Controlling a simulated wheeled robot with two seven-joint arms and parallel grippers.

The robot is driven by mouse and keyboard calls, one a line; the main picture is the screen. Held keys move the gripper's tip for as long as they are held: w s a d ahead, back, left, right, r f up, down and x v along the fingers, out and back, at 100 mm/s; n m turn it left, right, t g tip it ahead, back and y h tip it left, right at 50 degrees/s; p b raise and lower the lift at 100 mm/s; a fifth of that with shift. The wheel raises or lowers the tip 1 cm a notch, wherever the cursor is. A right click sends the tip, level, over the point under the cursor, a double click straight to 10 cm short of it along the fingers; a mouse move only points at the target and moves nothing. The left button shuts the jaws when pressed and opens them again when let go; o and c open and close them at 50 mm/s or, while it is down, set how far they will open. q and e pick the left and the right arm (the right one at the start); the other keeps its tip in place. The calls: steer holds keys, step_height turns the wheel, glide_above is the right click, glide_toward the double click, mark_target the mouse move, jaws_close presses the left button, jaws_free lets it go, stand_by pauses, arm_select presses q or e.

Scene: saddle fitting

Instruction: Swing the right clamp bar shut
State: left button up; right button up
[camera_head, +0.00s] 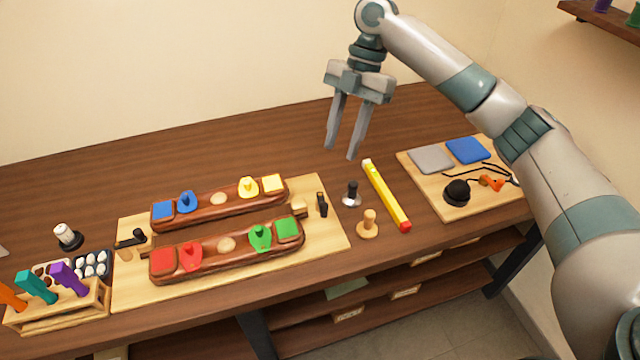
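The right clamp (322,204) is a small dark bar with a black knob at the right end of the light wooden board (327,238). Its exact angle is hard to tell at this size. It stands beside a small wooden block (300,209) between the right ends of two brown wooden rails (215,209). The left clamp (130,241), with a black knob, is at the board's left end. My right gripper (340,151) is open and empty, pointing down above the table behind the right clamp, well apart from it. My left gripper is out of view.
Right of the board stand a black-knobbed metal piece (351,194), a wooden peg (368,224) and a yellow bar with a red end (386,195). A pad board (430,185) lies farther right. A tool rack (60,308) is front left. The table's back is clear.

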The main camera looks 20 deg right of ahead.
mark_target(324, 203)
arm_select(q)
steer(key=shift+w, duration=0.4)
arm_select(e)
steer(key=v, duration=0.2)
steer(key=shift+w+d+r, duration=0.15)
steer(key=shift+w+r, duration=0.1)
steer(key=shift+r, duration=0.05)
